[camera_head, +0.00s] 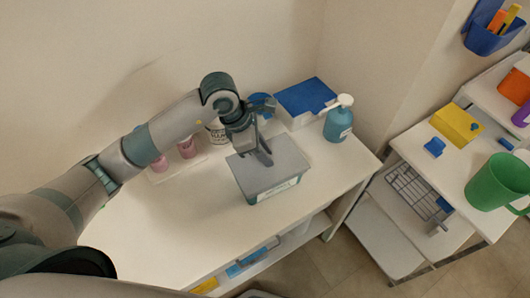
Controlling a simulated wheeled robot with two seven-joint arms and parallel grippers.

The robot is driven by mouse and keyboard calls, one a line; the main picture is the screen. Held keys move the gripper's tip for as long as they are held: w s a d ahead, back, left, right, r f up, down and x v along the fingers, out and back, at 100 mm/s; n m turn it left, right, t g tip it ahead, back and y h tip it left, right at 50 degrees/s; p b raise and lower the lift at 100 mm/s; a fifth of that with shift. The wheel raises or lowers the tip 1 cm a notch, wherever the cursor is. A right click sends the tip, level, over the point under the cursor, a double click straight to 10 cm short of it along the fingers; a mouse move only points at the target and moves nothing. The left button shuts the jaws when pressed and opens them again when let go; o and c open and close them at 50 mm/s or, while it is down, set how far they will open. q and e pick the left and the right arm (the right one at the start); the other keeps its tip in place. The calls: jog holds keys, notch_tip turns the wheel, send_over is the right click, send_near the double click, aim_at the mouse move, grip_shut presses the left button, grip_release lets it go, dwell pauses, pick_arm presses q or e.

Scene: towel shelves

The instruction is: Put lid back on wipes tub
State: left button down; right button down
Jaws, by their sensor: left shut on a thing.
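The wipes tub (277,193) stands on the white table, a box with teal sides and a pale label on its front. The flat grey lid (288,158) is over the tub's top and covers its opening. I cannot tell whether it is fully seated or slightly raised. My left gripper (264,158) points down at the middle of the lid and is shut on it, though the fingers hide the exact grip point. My right gripper is not in view.
Behind the tub are a blue-topped box (305,97), a teal pump bottle (339,124), a white labelled container (217,133) and pink bottles (187,148). The white table (160,228) is clear at the front left. A cart with a green mug (496,182) stands right.

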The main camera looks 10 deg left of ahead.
pick_arm(q)
jog(key=shift+f+b, duration=0.15)
jog(key=shift+b, duration=0.65)
dwell(1.4)
dwell(0.4)
jog(key=c, duration=1)
grip_release()
jog(key=shift+r+p, duration=1.55)
jog(key=shift+r, duration=1.95)
grip_shut()
